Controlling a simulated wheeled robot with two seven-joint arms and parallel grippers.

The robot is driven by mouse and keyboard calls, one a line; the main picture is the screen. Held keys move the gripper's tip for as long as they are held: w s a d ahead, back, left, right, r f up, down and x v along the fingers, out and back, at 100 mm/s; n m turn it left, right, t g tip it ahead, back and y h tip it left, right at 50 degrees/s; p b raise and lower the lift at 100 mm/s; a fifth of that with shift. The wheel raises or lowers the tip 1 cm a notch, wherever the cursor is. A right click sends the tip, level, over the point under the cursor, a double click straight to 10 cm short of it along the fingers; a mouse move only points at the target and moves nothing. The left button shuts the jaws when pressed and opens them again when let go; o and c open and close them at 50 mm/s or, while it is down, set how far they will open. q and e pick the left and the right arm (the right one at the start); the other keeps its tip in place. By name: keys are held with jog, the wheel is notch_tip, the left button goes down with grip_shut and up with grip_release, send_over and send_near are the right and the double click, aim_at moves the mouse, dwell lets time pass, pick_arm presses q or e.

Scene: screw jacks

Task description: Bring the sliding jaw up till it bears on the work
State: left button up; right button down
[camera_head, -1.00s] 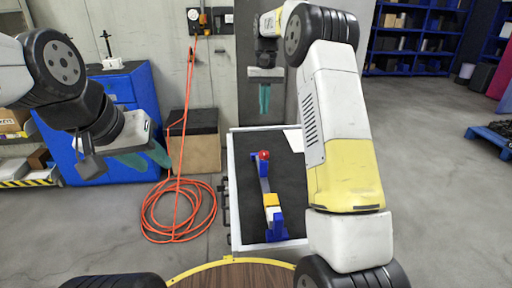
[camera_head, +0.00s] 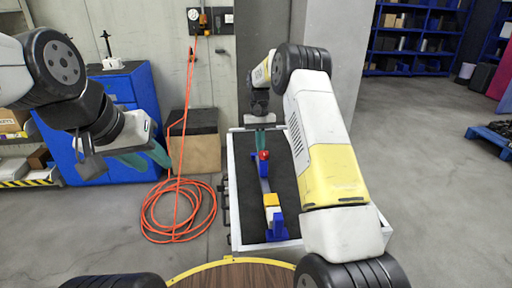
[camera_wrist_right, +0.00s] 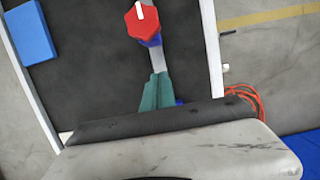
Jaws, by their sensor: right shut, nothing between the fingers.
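On the dark bench top lies a clamp with a grey bar (camera_head: 264,184). At its far end stands a blue jaw (camera_head: 262,168) with a red knob (camera_head: 263,155). At its near end, a yellow work block (camera_head: 271,200) sits by another blue jaw (camera_head: 277,226). A stretch of bare bar separates the far jaw from the yellow block. My right gripper (camera_head: 263,138) is shut and empty just beyond the red knob. In the right wrist view, its green fingertips (camera_wrist_right: 158,80) point toward the bar and red knob (camera_wrist_right: 142,20). My left gripper (camera_head: 145,158) hangs far left, away from the clamp; its opening is unclear.
The bench has a raised white rim (camera_head: 232,205). A blue block (camera_wrist_right: 30,35) lies on it in the right wrist view. An orange hose (camera_head: 180,210) is coiled on the floor to the left. A blue cabinet (camera_head: 125,90) stands behind my left arm.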

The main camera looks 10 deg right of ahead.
aim_at(262, 153)
jog(key=shift+s+r, duration=0.15)
jog(key=shift+s, duration=0.8)
jog(key=shift+s+r, duration=0.1)
jog(key=shift+s, duration=0.8)
jog(key=shift+s, duration=0.15)
